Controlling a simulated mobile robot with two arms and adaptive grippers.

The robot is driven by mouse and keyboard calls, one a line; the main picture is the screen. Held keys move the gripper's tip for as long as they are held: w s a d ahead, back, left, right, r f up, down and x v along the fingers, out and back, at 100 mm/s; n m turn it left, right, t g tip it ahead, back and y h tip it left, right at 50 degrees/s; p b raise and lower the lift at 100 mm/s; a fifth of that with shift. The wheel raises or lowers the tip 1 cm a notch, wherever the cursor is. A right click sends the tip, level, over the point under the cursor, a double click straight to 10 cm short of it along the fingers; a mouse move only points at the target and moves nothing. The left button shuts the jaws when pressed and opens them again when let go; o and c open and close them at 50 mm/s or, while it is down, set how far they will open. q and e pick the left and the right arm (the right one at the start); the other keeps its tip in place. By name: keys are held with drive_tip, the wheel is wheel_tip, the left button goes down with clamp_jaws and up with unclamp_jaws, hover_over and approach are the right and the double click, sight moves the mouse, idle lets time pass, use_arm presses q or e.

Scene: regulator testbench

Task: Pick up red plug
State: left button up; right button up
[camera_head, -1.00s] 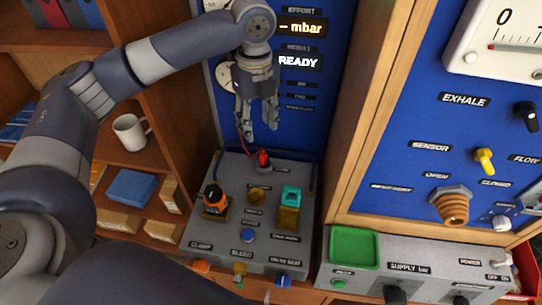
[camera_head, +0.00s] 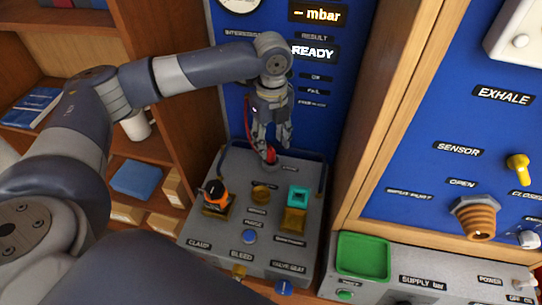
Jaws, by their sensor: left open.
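The red plug (camera_head: 270,155) stands upright at the back of the grey test panel (camera_head: 262,224), with a red cable running up behind it. My left gripper (camera_head: 270,145) comes down from above and is open, with its fingers around or just in front of the plug. The fingers hide part of the plug, and I cannot tell whether they touch it. My right gripper is not in view.
A green tray (camera_head: 362,258) sits to the right. Wooden shelves stand at the left with a white mug (camera_head: 136,126) and a blue box (camera_head: 137,179).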

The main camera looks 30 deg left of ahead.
sight(271, 150)
use_arm(q)
wheel_tip(271, 150, down, 4)
drive_tip(key=shift+a+r+p, duration=0.1)
drive_tip(key=shift+r+p, duration=0.05)
drive_tip(key=shift+p, duration=0.65)
drive_tip(key=shift+f, duration=0.45)
clamp_jaws()
